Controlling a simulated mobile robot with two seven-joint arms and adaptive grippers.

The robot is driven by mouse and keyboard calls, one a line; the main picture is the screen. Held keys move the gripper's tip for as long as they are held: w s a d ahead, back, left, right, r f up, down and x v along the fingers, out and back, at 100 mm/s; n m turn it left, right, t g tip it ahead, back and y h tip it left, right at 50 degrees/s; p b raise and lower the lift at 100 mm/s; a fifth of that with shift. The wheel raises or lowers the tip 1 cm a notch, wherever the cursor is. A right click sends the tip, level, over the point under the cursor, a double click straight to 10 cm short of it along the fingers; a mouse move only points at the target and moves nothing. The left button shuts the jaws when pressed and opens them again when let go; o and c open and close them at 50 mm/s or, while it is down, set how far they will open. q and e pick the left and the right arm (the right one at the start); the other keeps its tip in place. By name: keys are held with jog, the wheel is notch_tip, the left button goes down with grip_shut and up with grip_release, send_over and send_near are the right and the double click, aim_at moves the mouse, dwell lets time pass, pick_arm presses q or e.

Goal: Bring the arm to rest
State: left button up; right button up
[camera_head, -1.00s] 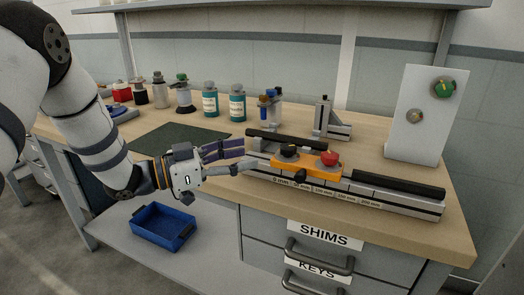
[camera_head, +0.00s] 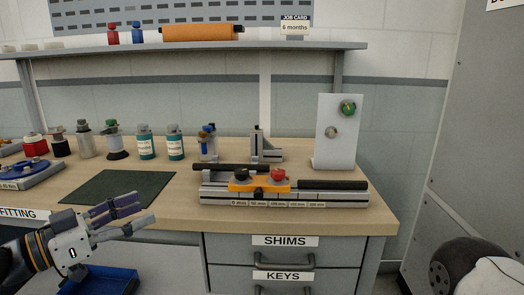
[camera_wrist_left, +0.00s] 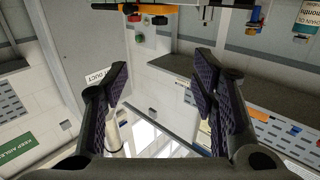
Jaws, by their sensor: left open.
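My left gripper (camera_head: 122,214) is at the lower left of the head view, in front of the bench's front edge near the dark green mat (camera_head: 128,189). Its purple-padded fingers are apart with nothing between them. In the left wrist view the open fingers (camera_wrist_left: 160,88) frame only room and wall, with a strip of the bench gear upside down at the top. The rail unit (camera_head: 330,198) lies to the right, clear of the gripper. Its orange carriage (camera_head: 258,187) carries a black knob and a red knob (camera_head: 278,174). My right gripper is not in view.
Teal bottles (camera_head: 146,147) and other containers line the bench's back left. A white panel (camera_head: 337,130) with a green knob stands at the back right. A blue bin (camera_head: 112,281) is below the gripper. The drawers (camera_head: 283,255) are shut. A grey cabinet (camera_head: 465,150) stands far right.

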pick_arm(q)
jog(key=s+d+f+n+g+y, duration=0.1)
jog(key=s+f+n+g+y, duration=0.3)
jog(key=f, duration=0.6)
jog(key=s+d+f+n+y, duration=0.1)
jog(key=s+f+y, duration=0.1)
jog(key=s+f, duration=0.55)
jog(key=s+d+f+n+g+y, duration=0.1)
jog(key=s+f+n+g+y, duration=0.2)
jog(key=f, duration=0.8)
jog(key=s+f+g+y, duration=0.1)
jog(key=s+g, duration=0.2)
jog(key=s, duration=0.6)
jog(key=s+f+g+y, duration=0.1)
jog(key=s+f+g, duration=0.1)
jog(key=s, duration=0.8)
jog(key=s+f+n+g+y, duration=0.1)
jog(key=s+f+g, duration=0.1)
jog(key=s, duration=0.8)
jog(key=shift+s+g+y+p, duration=0.25)
jog(key=shift+g+y+p, duration=0.1)
jog(key=shift+g, duration=0.45)
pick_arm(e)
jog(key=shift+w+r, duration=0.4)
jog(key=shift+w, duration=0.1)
